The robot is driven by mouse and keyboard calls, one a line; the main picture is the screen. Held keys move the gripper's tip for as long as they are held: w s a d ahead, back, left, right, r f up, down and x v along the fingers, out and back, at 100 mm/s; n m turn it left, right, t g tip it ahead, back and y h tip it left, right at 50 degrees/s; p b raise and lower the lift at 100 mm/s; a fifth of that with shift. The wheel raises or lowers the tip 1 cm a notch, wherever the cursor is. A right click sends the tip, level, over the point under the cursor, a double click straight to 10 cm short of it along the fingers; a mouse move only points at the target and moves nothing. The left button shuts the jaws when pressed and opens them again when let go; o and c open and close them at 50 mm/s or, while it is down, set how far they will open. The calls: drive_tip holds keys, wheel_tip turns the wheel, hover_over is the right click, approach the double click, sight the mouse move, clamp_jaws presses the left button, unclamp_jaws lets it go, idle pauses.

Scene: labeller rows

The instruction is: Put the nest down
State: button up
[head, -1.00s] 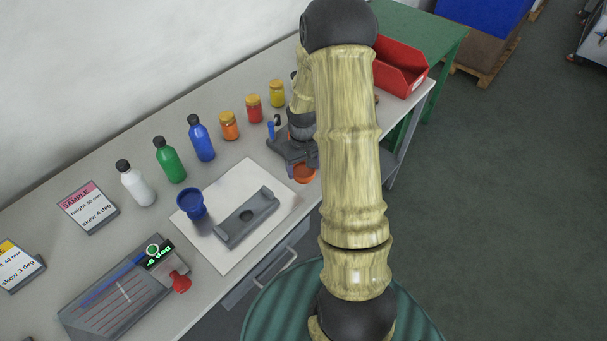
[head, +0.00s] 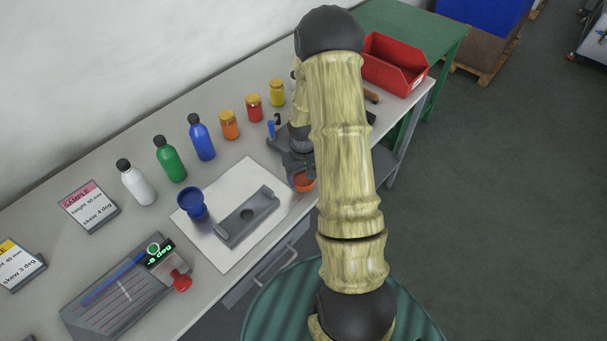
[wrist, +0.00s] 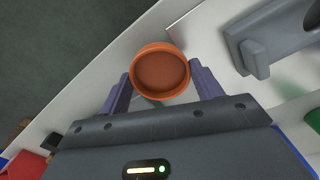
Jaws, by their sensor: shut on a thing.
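The nest is probably the orange round cup (wrist: 160,74), seen from above in the wrist view with an empty hollow. My gripper (wrist: 160,86) is shut on it, one purple-grey finger on each side. In the head view the orange cup (head: 304,182) shows beneath my gripper (head: 296,165), by the front edge of the table. My arm hides part of the gripper there. Whether the cup touches the table, I cannot tell. A blue cup of similar form (head: 191,203) stands on the white sheet (head: 222,254), beside a grey cradle (head: 246,216) with a round hole.
White, green and blue bottles (head: 168,160) and orange, red and yellow jars (head: 253,107) stand in a row along the back. A grey device reading "-8 deg" (head: 160,254) stands at the front left. A red bin (head: 394,65) is at the far right.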

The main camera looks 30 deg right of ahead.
sight(303, 181)
drive_tip(key=o, duration=1.1)
drive_tip(key=shift+r+p, duration=0.4)
drive_tip(key=shift+r, duration=0.1)
wheel_tip(303, 181, up, 12)
drive_tip(key=b, duration=0.2)
drive_tip(key=shift+f, duration=0.15)
drive_tip(key=s+a+r+t, duration=0.1)
drive_tip(key=s+a+r, duration=0.2)
drive_tip(key=s+a, duration=0.3)
drive_tip(key=s+a+r+t, duration=0.1)
drive_tip(key=s+a+r, duration=0.1)
drive_tip(key=s+a, duration=0.4)
drive_tip(key=shift+s+a+r+n+t, duration=0.3)
drive_tip(key=shift+a+r, duration=0.1)
drive_tip(key=shift+a, duration=0.4)
